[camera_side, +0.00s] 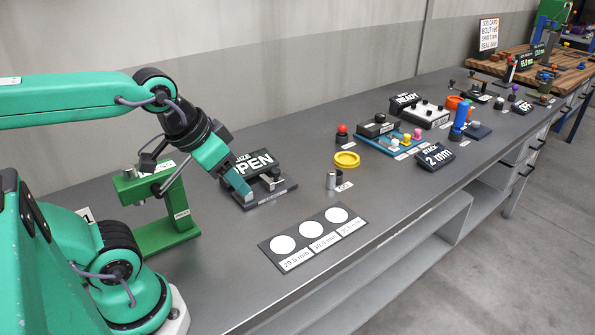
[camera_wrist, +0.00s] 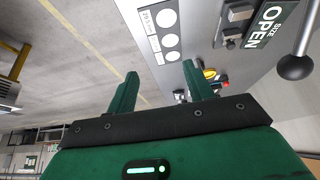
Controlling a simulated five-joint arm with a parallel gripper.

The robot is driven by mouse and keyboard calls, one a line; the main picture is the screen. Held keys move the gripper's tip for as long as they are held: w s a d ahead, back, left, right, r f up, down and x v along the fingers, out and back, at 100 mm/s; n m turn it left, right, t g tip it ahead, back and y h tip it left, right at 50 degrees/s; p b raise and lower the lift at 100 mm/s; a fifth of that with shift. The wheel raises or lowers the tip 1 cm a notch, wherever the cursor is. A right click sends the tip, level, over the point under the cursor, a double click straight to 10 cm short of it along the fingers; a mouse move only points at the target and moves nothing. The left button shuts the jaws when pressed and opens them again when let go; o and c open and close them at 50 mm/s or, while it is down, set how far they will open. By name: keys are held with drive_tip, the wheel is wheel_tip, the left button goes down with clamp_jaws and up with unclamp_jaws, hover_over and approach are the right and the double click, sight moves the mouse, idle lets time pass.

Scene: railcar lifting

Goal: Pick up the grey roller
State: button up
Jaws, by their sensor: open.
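The grey roller (camera_side: 331,181) is a small upright cylinder on the grey bench, beside a small white label, in the side view. My gripper (camera_side: 243,190) is open and empty, to the left of the roller and clear of it, in front of the OPEN sign. In the wrist view my two green fingers (camera_wrist: 161,72) stand wide apart with nothing held between them. I cannot clearly make out the roller in the wrist view; small items there are partly hidden by the right finger.
A card with white circles (camera_side: 265,247) lies in front of the roller. A yellow ring (camera_side: 346,159) and a red-topped knob (camera_side: 342,134) stand behind it. The OPEN sign (camera_side: 255,162) with its gauge is to the left, near a green press (camera_side: 165,236). Bench between is clear.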

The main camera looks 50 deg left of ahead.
drive_tip(key=w+a+r+n+g, duration=0.15)
drive_tip(key=w+r, duration=0.25)
drive_tip(key=w, duration=0.6)
drive_tip(key=n+g, duration=0.3)
drive_tip(key=g, duration=0.1)
hover_over(332, 171)
drive_tip(key=shift+m, duration=0.25)
wheel_tip(332, 171, down, 20)
drive_tip(key=shift+s+d+r, duration=0.1)
drive_tip(key=shift+s+r, duration=0.05)
drive_tip(key=shift+f, duration=0.25)
drive_tip(key=shift+f, duration=0.15)
drive_tip(key=shift+f, duration=1.2)
drive_tip(key=shift+f, duration=0.1)
drive_tip(key=shift+f, duration=2.45)
